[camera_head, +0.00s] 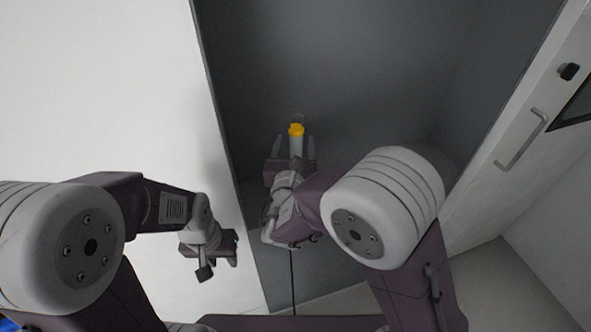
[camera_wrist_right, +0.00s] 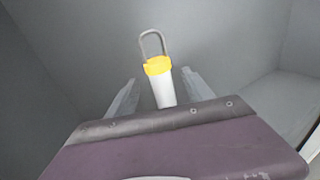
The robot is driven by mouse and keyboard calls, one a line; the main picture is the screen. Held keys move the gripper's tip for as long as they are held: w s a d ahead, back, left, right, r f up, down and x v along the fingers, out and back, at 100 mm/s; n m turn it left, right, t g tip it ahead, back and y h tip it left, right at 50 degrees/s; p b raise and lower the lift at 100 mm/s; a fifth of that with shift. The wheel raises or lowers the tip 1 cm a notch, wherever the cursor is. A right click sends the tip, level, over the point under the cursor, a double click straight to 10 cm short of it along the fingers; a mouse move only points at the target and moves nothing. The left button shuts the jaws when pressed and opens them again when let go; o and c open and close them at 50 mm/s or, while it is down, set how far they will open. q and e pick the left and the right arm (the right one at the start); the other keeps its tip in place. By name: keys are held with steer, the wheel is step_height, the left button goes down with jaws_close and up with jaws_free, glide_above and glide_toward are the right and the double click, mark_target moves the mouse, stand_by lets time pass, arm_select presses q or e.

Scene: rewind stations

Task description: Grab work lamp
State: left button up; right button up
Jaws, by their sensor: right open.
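The work lamp (camera_head: 296,142) has a white body, a yellow collar and a grey loop at its far end. It is inside the grey cabinet. In the right wrist view the lamp (camera_wrist_right: 162,82) lies between the two fingers. My right gripper (camera_head: 294,146) is open, with one finger on each side of the lamp and a gap showing. The lamp's near end is hidden behind the gripper's palm in the right wrist view. My left gripper (camera_head: 222,272) hangs outside the cabinet at the lower left; its finger opening is unclear.
The grey cabinet interior (camera_head: 360,70) surrounds my right gripper, with bare walls. A white panel (camera_head: 110,90) stands at the left. An open white door (camera_head: 520,130) with a handle (camera_head: 522,140) is at the right. Free room lies inside the cabinet beyond the lamp.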

steer(key=w, duration=0.3)
steer(key=shift+w+d+f, duration=0.15)
steer(key=shift+w+d, duration=0.05)
steer(key=shift+s, duration=0.15)
steer(key=shift+c, duration=0.3)
jaws_close()
stand_by(0.7)
